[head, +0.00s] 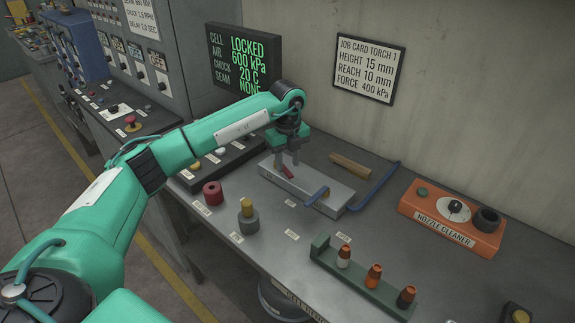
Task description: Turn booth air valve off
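I cannot tell whether the fingers touch the lever. The display (245,62) on the wall reads cell LOCKED, air 600 kPa, chuck 20 C, seam NONE. My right gripper is not in view.
A blue hose (380,183) and a wooden-looking rod (350,165) lie behind the block. An orange nozzle cleaner (452,221) is at the right. A green nozzle rack (352,278), a red spool (213,193) and a grey-yellow part (248,219) stand in front. Bench space around the labels is free.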

